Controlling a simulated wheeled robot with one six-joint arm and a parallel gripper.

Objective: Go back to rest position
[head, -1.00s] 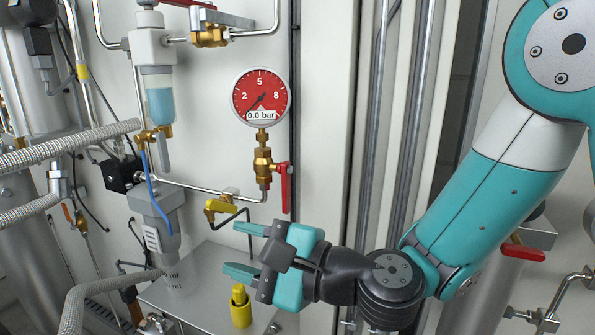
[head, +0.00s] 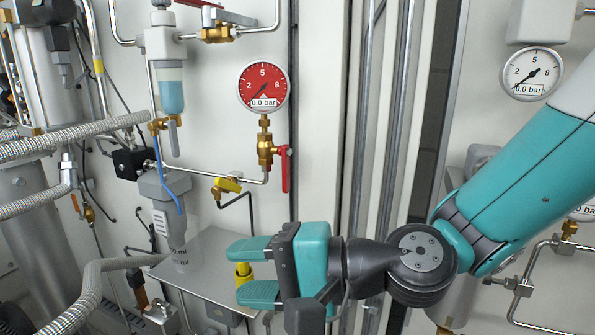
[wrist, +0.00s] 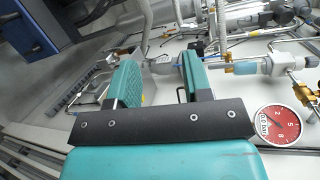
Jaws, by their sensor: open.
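My gripper (head: 252,272) is open and empty, with its teal fingers pointing left in the head view. It hangs in front of the wall panel, below the red gauge (head: 263,87), which reads 0.0 bar. A yellow knob (head: 243,270) shows behind the gap between the fingers, partly hidden; I cannot tell the distance between them. In the wrist view the two fingers of my gripper (wrist: 160,80) stand apart with nothing gripped. The red gauge (wrist: 277,125) also shows there at the lower right.
A red-handled valve (head: 285,168) and a yellow-handled valve (head: 227,185) sit on pipes above my gripper. A grey metal plate (head: 200,262) lies below left. Ribbed hoses (head: 85,300) run at the left. A white gauge (head: 532,74) and pipes are at the right.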

